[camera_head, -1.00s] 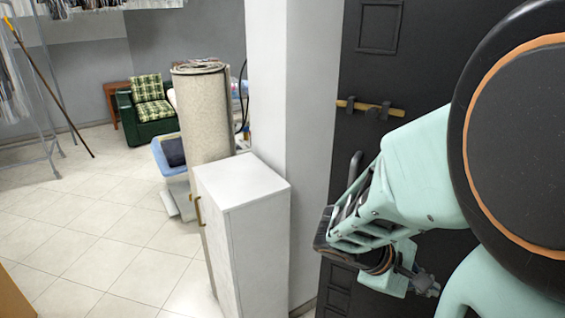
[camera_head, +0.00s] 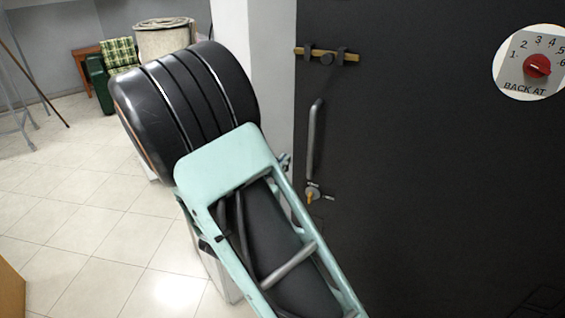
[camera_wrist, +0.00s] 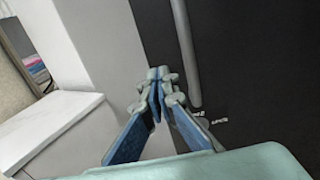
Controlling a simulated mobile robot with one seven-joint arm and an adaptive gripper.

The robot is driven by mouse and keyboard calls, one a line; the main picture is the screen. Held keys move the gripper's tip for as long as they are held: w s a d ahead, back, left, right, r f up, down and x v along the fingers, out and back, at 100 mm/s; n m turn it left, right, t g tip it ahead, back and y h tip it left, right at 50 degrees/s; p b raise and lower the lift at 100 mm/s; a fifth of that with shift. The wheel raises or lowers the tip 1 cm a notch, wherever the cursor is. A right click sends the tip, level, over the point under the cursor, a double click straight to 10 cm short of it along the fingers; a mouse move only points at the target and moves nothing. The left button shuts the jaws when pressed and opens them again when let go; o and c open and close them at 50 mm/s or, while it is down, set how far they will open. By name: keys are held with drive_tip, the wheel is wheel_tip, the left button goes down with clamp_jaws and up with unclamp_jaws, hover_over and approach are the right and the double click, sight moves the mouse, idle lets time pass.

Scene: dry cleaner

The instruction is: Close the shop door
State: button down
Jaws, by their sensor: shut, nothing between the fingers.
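The shop door (camera_head: 430,180) is a large black panel filling the right of the head view. It carries a vertical grey bar handle (camera_head: 315,140), a lock with a key (camera_head: 313,194) below it and a brass-coloured bolt (camera_head: 328,57) above. Its left edge lies beside a white pillar; I cannot tell whether it is fully shut. In the wrist view my gripper (camera_wrist: 160,74) is shut and empty, its tips in front of the seam between pillar and door, just left of the handle (camera_wrist: 186,50). Contact cannot be told.
A white cabinet (camera_wrist: 55,112) stands left of the gripper against the white pillar (camera_wrist: 100,40). A rolled carpet (camera_head: 165,40) and a green armchair (camera_head: 119,55) are behind. A round "BACK AT" dial sign (camera_head: 530,62) shows upper right. Tiled floor (camera_head: 90,220) at left is clear.

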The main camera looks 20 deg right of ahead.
sight(302, 137)
drive_tip(key=x, duration=1)
drive_tip(key=shift+w+d+p, duration=0.1)
drive_tip(key=shift+d+p, duration=0.05)
drive_tip(key=shift+p, duration=0.15)
drive_tip(key=shift+w+d, duration=0.1)
drive_tip(key=shift+w, duration=0.05)
